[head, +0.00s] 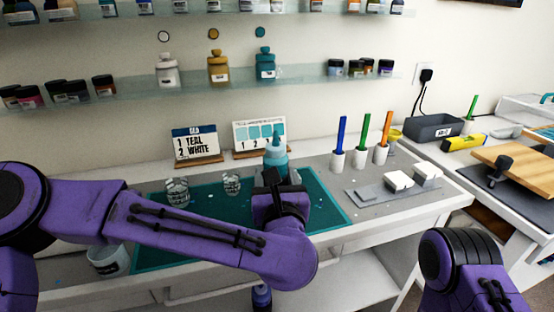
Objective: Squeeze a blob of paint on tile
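A teal squeeze bottle (274,152) with a pointed nozzle stands upright at the back of the green mat (328,207). My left gripper (283,182) is right in front of the bottle's lower part. The wrist hides its fingers, so I cannot tell whether they close on the bottle. Two white blocks, possibly tiles (398,181), sit on a grey tray (372,194) to the right of the mat. My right arm shows at the bottom right, its gripper out of view. My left arm covers the middle of the mat.
Two clear cups (178,192) stand left of the bottle. A card reading teal, white (195,144) and a swatch card (260,136) stand behind. Blue, green and orange tools stand in white holders (337,161). Shelves above hold jars and bottles. A white bucket (108,261) is at the left.

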